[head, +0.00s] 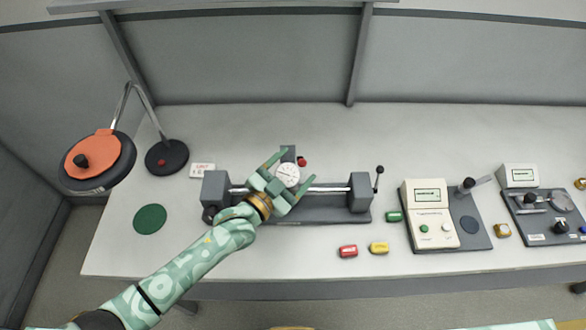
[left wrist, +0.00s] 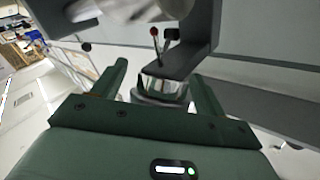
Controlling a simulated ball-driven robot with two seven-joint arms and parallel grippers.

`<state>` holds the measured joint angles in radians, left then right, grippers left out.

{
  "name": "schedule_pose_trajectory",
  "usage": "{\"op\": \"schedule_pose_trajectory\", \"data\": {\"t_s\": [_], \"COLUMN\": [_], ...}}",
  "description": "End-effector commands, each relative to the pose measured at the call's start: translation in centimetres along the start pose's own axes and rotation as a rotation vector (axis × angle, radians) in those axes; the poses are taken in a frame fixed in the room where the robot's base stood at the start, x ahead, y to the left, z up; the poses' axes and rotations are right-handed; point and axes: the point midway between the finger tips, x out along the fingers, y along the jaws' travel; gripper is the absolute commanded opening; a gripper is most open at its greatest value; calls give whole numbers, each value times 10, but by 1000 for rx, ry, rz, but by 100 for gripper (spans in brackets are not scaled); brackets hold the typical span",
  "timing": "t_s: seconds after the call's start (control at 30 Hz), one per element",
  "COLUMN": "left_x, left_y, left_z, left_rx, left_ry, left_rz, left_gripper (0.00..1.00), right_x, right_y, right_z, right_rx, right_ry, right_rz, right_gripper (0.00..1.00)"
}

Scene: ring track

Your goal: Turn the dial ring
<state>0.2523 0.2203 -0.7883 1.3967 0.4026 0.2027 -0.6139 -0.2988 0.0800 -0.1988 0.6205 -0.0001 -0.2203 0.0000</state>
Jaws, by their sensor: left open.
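A white dial (head: 288,174) with a marked face stands on the grey bench device in the middle of the table. My left gripper (head: 297,167) is open, with one finger to the upper left of the dial and the other to its lower right. In the left wrist view a round, shiny metal part (left wrist: 163,84) with a dark base shows between the open fingers of the gripper (left wrist: 160,80). I take it to be the dial's side, but its face is hidden there. I see no clear contact between fingers and dial. My right gripper is not in view.
The dial's device has a metal rail between two grey end blocks (head: 361,192). A small red knob (head: 302,161) is beside the dial. A lamp (head: 98,160) stands left. Red (head: 348,251) and yellow (head: 379,248) blocks lie in front. A cream instrument (head: 430,215) stands right.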

Motion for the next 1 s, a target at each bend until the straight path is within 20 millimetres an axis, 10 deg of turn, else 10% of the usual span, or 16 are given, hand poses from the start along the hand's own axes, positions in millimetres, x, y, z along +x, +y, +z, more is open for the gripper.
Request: {"op": "schedule_pose_trajectory", "data": {"t_s": [0.23,0.4,1.0], "left_x": [1,1,1], "left_y": [0,0,-4], "left_z": [0,0,-1], "left_rx": [0,0,-125], "left_ry": [0,0,1], "left_rz": [0,0,-252], "left_gripper": [73,28,28], "right_x": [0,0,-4], "right_y": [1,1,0], "right_z": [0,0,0], "right_rx": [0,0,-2], "right_ry": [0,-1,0], "right_rz": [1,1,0], "right_gripper": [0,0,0]}}
